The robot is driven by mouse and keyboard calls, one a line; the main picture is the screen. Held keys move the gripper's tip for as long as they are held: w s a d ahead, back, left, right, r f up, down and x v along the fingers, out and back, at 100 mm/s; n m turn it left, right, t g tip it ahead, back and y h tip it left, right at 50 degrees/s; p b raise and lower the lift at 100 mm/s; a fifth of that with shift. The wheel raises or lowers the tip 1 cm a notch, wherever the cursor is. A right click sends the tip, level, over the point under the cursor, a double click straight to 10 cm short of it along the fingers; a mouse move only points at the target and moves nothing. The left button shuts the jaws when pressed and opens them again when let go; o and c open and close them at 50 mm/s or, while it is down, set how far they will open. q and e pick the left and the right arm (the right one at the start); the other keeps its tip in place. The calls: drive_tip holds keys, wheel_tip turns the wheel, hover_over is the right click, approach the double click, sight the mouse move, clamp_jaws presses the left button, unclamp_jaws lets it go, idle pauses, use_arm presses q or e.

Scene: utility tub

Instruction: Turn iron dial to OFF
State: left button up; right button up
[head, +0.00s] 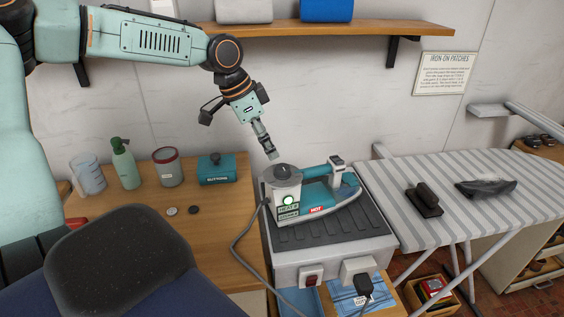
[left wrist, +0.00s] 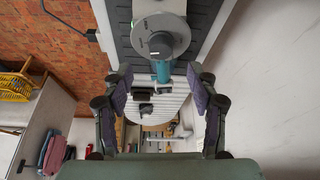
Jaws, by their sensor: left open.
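The teal and white iron (head: 325,190) rests on a ribbed dark pad on a grey base. A red HOT label and a green lit lamp show on its near side. Its round grey dial (head: 283,172) faces up at the left end. The dial also shows in the left wrist view (left wrist: 160,25), with a darker centre; its setting cannot be read. My left gripper (head: 272,152) is just above the dial, apart from it. In the left wrist view its dark finger pads (left wrist: 160,90) are spread, with nothing held. My right gripper is out of view.
A grey cord (head: 240,240) runs from the iron down the front. A red switch (head: 311,276) and black plug (head: 363,285) are on the base front. A teal BUTTONS box (head: 216,168) stands left on the wooden bench. The striped ironing board (head: 450,180) is right. A shelf (head: 330,29) hangs above.

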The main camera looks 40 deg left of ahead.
sight(282, 167)
use_arm(q)
drive_tip(key=shift+w+d+f+n, duration=0.3)
drive_tip(key=shift+w+d+f, duration=0.05)
drive_tip(key=shift+d, duration=0.1)
drive_tip(key=f, duration=0.3)
drive_tip(key=shift+w+a+f+b, duration=0.2)
drive_tip(key=shift+w+b, duration=0.1)
drive_tip(key=shift+w, duration=0.1)
drive_tip(key=shift+w+d+f+b, duration=0.15)
drive_tip(key=shift+w+d+f, duration=0.2)
drive_tip(key=shift+f, duration=0.25)
drive_tip(key=shift+w+d+f+b, duration=0.15)
drive_tip(key=shift+w+d+f, duration=0.15)
drive_tip(key=shift+f, duration=0.3)
drive_tip(key=shift+w+f, duration=0.1)
drive_tip(key=shift+f, duration=0.15)
drive_tip(key=shift+a, duration=0.25)
drive_tip(key=shift+d, duration=0.3)
drive_tip(key=c, duration=0.6)
drive_tip(key=shift+a, duration=0.15)
drive_tip(key=c, duration=0.4)
drive_tip(key=shift+c, duration=0.9)
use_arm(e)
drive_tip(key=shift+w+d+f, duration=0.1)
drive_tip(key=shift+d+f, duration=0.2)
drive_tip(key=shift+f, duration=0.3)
